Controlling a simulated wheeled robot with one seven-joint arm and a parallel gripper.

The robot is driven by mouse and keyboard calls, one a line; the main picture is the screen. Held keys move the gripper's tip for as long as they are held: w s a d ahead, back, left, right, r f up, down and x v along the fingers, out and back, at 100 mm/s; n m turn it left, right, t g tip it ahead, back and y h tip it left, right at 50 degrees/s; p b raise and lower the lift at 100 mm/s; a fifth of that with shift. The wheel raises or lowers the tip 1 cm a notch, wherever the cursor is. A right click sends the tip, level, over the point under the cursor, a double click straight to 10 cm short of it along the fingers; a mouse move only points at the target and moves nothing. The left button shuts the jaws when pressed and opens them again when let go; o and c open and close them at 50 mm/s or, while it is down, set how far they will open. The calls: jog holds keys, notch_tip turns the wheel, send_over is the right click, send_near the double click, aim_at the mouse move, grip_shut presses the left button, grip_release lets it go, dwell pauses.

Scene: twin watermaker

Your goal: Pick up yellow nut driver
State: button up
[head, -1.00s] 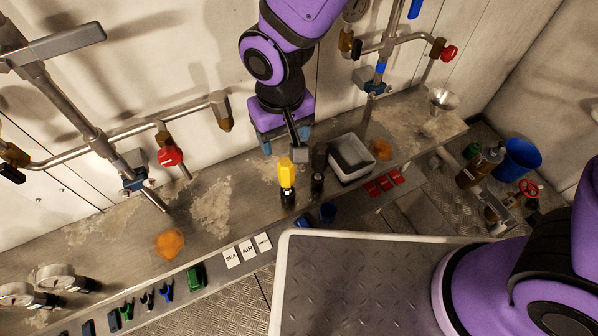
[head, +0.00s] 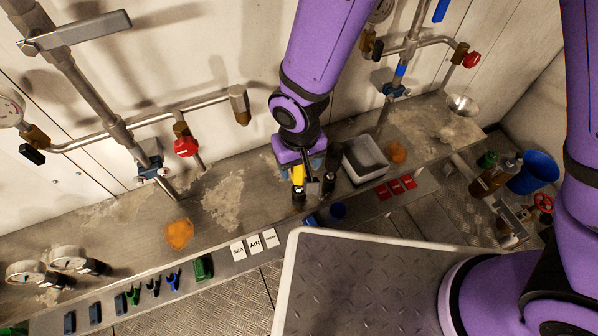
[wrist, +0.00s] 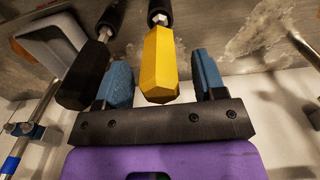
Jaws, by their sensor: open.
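The yellow nut driver (head: 298,175) stands upright on the metal bench, its yellow handle up and its black lower part down. In the wrist view its yellow handle (wrist: 160,65) lies between the two blue fingers of my gripper (wrist: 162,85), with a visible gap on each side. The gripper is open and around the handle, not closed on it. In the head view my gripper (head: 301,165) partly hides the handle's top. A black-handled driver (wrist: 85,75) stands just left of the left finger in the wrist view; it also shows beside the yellow one in the head view (head: 329,183).
A grey open bin (head: 364,160) stands right of the drivers. Wall pipes with a red valve (head: 186,147) rise behind. Bench to the left is fairly clear.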

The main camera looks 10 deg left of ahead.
jog(key=shift+f, duration=0.15)
jog(key=c, duration=1)
jog(key=shift+o, duration=0.2)
jog(key=shift+r, duration=5.05)
